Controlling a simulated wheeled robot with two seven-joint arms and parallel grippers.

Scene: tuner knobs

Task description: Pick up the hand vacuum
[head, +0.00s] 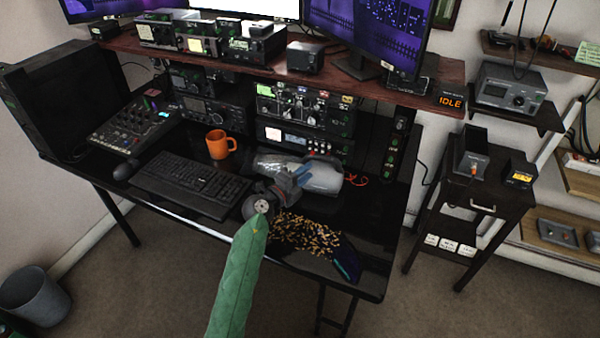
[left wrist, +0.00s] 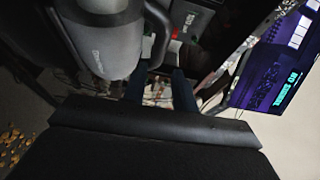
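The hand vacuum (head: 323,179) lies on the black desk, with a clear nozzle toward the left and a grey body toward the right. In the left wrist view its grey body (left wrist: 105,42) and looped handle (left wrist: 160,30) fill the upper left. My left gripper (head: 303,173) is over the vacuum in the head view and hides its middle. Its two blue fingers (left wrist: 159,80) stand apart with a gap between them, close to the handle's lower end. Whether a finger touches the handle cannot be told. My right gripper is not in view.
Yellow-brown crumbs (head: 306,236) are scattered on the desk (head: 225,228) in front of the vacuum. An orange mug (head: 218,145) and a keyboard (head: 190,184) stand to the left. Radio units (head: 305,110) are behind, under a wooden shelf (head: 275,68). A dark object (head: 346,265) lies at the front right corner.

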